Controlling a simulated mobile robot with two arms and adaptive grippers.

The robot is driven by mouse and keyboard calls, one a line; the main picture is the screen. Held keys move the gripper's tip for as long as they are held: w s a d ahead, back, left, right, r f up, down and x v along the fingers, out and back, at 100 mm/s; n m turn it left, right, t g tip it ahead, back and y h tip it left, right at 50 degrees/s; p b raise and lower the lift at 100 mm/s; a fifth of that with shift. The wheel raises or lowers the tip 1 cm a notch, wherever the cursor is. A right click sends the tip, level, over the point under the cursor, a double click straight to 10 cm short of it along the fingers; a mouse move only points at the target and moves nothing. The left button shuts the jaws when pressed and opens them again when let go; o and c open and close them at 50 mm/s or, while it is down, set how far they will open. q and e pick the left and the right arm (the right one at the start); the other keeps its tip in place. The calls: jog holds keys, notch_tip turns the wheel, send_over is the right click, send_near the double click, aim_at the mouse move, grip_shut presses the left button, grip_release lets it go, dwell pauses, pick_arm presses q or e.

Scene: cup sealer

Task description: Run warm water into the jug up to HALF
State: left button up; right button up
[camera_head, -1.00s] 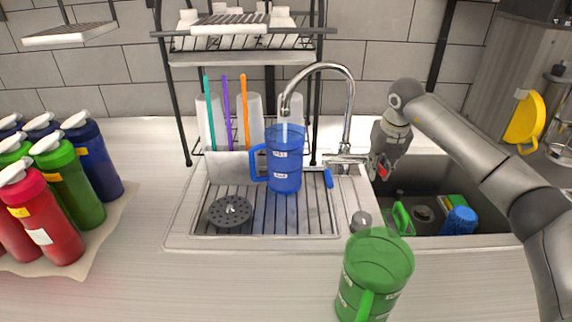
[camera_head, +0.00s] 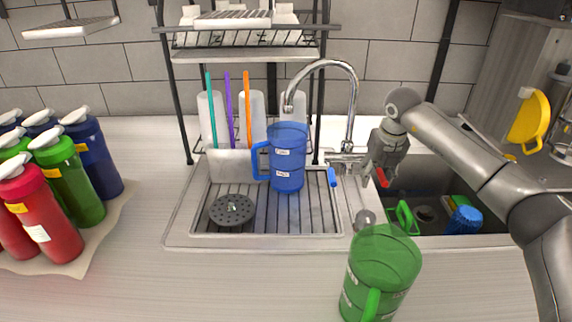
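A blue jug (camera_head: 288,165) stands upright on the ribbed drainboard under the arched faucet (camera_head: 352,95), its handle to the left. It has two white labels, too small to read. No water stream shows under the spout. The faucet has a blue lever (camera_head: 332,178) just right of the jug and a red lever (camera_head: 383,178) further right. My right gripper (camera_head: 374,178) is at the red lever, fingers pointing down; whether they are closed on it is unclear. A green jug (camera_head: 385,265) stands on the front counter. My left gripper is out of view.
The sink basin (camera_head: 440,185) on the right holds a green-handled item (camera_head: 403,215) and a blue brush (camera_head: 464,220). A black drain strainer (camera_head: 232,210) lies left of the blue jug. Colored bottles (camera_head: 65,180) stand at left. A rack (camera_head: 245,55) rises behind.

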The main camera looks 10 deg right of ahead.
jog(key=shift+s+d+r, duration=0.15)
jog(key=shift+d+r, duration=0.05)
jog(key=shift+d, duration=0.1)
notch_tip(320, 180, up, 8)
jog(key=p, duration=0.6)
jog(key=shift+f, duration=0.1)
